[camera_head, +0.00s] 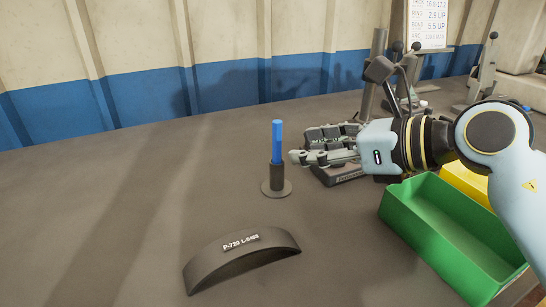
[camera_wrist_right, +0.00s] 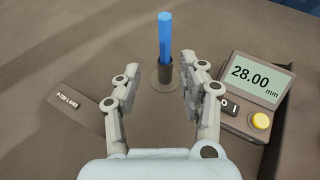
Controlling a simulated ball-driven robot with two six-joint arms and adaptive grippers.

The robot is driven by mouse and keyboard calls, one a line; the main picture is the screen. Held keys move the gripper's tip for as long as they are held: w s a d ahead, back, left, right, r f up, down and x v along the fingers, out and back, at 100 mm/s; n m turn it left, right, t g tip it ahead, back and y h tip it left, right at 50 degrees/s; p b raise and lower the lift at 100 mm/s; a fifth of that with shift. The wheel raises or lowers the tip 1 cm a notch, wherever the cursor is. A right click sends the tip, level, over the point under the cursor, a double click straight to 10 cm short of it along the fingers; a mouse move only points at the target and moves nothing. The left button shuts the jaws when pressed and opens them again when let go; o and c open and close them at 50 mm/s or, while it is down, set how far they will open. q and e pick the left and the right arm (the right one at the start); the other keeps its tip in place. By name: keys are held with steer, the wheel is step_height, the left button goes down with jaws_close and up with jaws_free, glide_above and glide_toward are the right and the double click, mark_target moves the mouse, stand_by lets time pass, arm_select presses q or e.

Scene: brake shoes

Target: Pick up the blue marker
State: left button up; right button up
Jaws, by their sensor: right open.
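The blue marker (camera_head: 277,141) stands upright in a dark round holder (camera_head: 276,187) on the grey table in the head view. It also shows in the right wrist view (camera_wrist_right: 165,38), upright in its holder, beyond the fingertips and in line with the gap between them. My right gripper (camera_head: 300,158) comes in from the right, just right of the marker, at about the height of the holder's top. In the right wrist view the gripper (camera_wrist_right: 158,72) is open, with nothing between its fingers. My left gripper is not in view.
A curved brake shoe (camera_head: 243,258) labelled "P-720 L-0468" lies at the front. A green bin (camera_head: 440,240) and a yellow bin (camera_head: 464,184) stand under my right arm. A gauge reading 28.00 mm (camera_wrist_right: 257,80) sits right of the holder. The left side of the table is clear.

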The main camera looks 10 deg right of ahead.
mark_target(277, 149)
steer(key=x, duration=0.4)
steer(key=b+x, duration=0.1)
steer(key=x, duration=0.3)
steer(key=shift+w+d, duration=0.2)
steer(key=shift+w, duration=0.05)
jaws_close()
